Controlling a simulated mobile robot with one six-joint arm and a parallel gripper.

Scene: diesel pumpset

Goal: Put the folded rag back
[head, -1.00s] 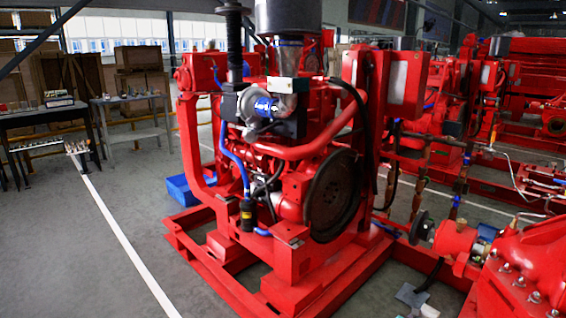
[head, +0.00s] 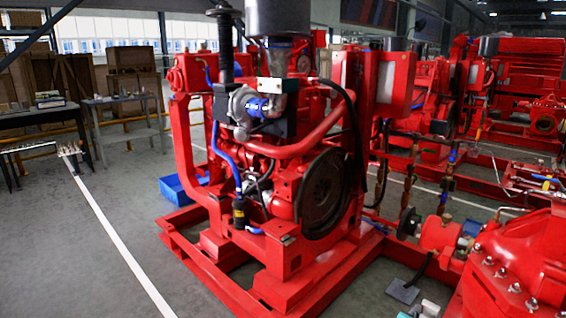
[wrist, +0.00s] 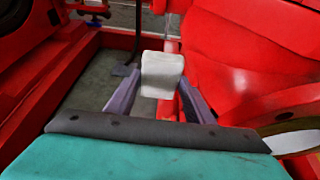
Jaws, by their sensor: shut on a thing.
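The folded rag (wrist: 162,72) is a small white block in the wrist view. My gripper (wrist: 162,85) is shut on it, with one purple-grey finger on each side. The rag is held up in front of the fingers, with red machinery and grey floor behind it. In the head view a small white shape, which looks like the same rag (head: 430,307), shows at the bottom edge right of centre. Most of my gripper is cut off there. I cannot tell whether the rag touches anything below.
The red diesel engine (head: 300,150) on its red base frame fills the middle. A red pump casing (head: 520,262) stands close at the lower right. A grey plate (head: 403,290) lies low near the rag. A blue tray (head: 175,188) is on the floor left. Open floor lies left.

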